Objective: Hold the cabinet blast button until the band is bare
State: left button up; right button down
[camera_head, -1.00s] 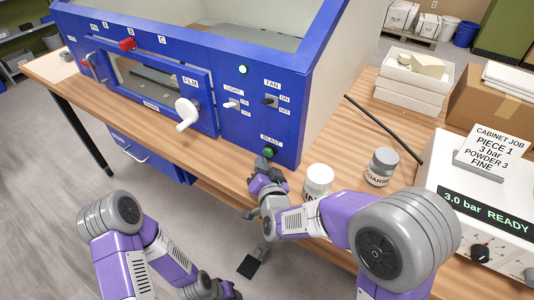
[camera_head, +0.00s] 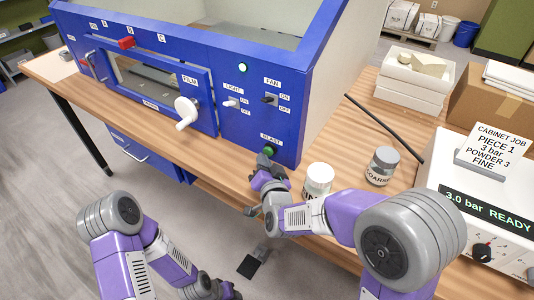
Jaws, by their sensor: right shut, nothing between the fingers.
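The blue blast cabinet (camera_head: 225,142) stands on the wooden bench. Its green blast button (camera_head: 268,151) is low on the front panel at the right, under the BLAST label. My right gripper (camera_head: 263,161) is shut and empty, its tips at or just below the button; I cannot tell whether they touch it. My left arm comes in at the lower left; its gripper (camera_head: 235,295) shows only in part at the bottom edge, its fingers not clear. The band inside the cabinet cannot be made out through the window (camera_head: 150,85).
Two jars stand close to my right arm, a white one (camera_head: 319,178) and one marked COARSE (camera_head: 382,165). A black rod (camera_head: 385,128) lies behind them. The control unit (camera_head: 485,213) at the right reads "3.0 bar READY". A job card (camera_head: 497,148) stands on it.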

jog(key=shift+w+d, duration=0.3)
jog(key=shift+w, duration=0.05)
dwell(2.1)
dwell(1.9)
jog(key=shift+s+a+b, duration=0.3)
jog(key=shift+s+a, duration=0.25)
jog(key=shift+s, duration=0.2)
jog(key=shift+s+a, duration=0.75)
jog(key=shift+s, duration=0.25)
jog(key=shift+s+a, duration=0.7)
jog(key=shift+s, duration=0.3)
